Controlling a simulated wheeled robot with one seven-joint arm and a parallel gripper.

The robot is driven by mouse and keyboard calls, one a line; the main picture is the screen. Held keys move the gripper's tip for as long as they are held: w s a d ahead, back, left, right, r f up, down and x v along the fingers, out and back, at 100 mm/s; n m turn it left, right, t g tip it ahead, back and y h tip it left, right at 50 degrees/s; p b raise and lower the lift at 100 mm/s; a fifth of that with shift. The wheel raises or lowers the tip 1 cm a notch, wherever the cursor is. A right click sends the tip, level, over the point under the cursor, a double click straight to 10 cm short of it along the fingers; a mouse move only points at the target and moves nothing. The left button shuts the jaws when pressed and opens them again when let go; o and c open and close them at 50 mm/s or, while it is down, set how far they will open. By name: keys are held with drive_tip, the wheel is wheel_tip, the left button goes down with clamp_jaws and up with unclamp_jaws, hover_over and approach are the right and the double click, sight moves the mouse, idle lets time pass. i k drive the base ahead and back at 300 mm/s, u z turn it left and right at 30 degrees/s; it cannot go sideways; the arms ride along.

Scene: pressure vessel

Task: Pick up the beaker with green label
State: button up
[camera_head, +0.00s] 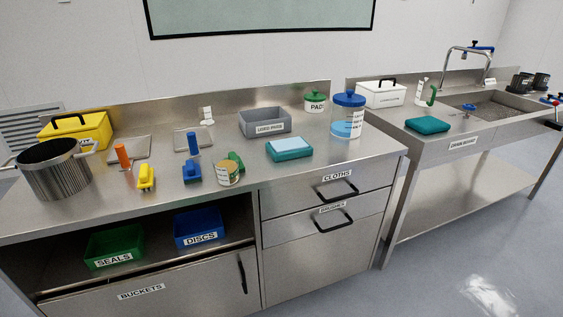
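I cannot make out for certain which thing is the beaker with green label. A small round container (228,173) with a pale label stands near the counter's front, with a green object (237,158) directly behind it; its label colour is too small to be sure of. A whitish container (420,91) stands by the sink, beside a green curved object (432,96). Two dark cups (520,82) stand at the far right behind the sink; any labels on them are unclear. My gripper is not in view.
The steel counter (300,178) holds a pot (54,170), yellow box (75,129), grey bin (265,122), blue-lidded jar (347,116), teal block (290,149) and several brushes. The sink bench (460,135) stands right, past a gap. Floor is clear in front right.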

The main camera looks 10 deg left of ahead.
sight(224, 160)
drive_tip(key=z, duration=1.85)
drive_tip(key=k, duration=1.65)
drive_tip(key=u, duration=1.45)
drive_tip(key=i, duration=1)
drive_tip(key=z, duration=0.1)
